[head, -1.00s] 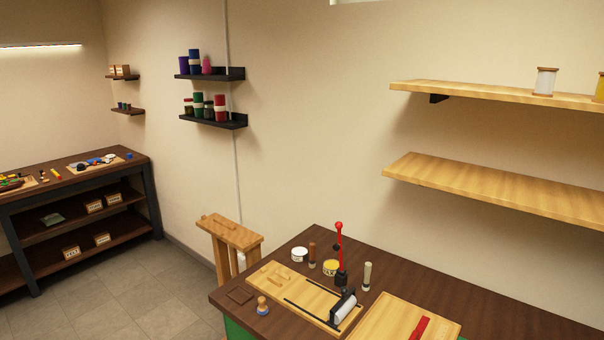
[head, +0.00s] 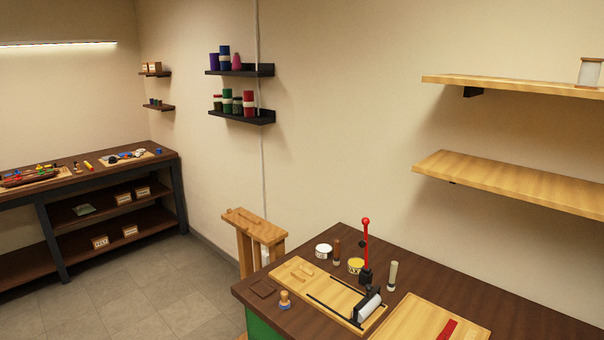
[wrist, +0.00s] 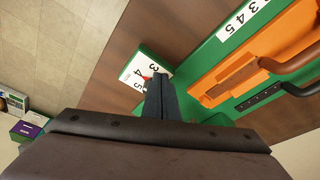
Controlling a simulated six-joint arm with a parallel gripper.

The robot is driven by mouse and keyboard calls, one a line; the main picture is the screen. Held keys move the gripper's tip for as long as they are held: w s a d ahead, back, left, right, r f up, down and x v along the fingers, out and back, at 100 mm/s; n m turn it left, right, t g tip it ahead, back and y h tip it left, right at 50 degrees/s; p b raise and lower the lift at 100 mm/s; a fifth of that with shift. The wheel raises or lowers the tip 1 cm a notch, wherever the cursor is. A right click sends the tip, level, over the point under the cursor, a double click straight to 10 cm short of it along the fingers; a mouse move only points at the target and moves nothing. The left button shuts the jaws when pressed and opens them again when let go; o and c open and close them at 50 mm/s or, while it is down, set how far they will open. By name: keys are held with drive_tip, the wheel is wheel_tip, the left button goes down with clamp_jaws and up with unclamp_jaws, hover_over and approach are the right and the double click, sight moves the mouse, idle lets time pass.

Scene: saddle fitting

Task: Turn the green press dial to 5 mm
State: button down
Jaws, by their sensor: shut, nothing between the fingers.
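In the wrist view, a white number plate (wrist: 134,73) with a green edge shows the figures 3, 4 and 5. A small red mark shows on it beside my fingers. My gripper (wrist: 160,84) is shut and empty, its dark fingers reaching over the right part of the plate. They hide whatever lies under them, so the dial's knob and exact setting cannot be read. I cannot tell whether the fingertips touch it. A green press body (wrist: 195,82) lies to the right. My gripper is not in the head view.
The head view shows a dark bench (head: 480,313) with boards, jars and a red-handled lever (head: 366,240). Shelves (head: 520,180) hang on the wall.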

drive_tip(key=shift+s+d, duration=0.1)
drive_tip(key=shift+s, duration=0.05)
idle(0.5)
drive_tip(key=shift+s+a+b, duration=0.2)
drive_tip(key=shift+s+b, duration=0.1)
drive_tip(key=shift+s, duration=0.1)
drive_tip(key=shift+s+a, duration=0.1)
drive_tip(key=shift+s, duration=0.25)
drive_tip(key=shift+s+r, duration=0.1)
drive_tip(key=shift+s, duration=0.25)
idle(0.5)
drive_tip(key=shift+a+b, duration=0.35)
wheel_tip(320, 180, up, 6)
drive_tip(key=p, duration=0.4)
idle(0.4)
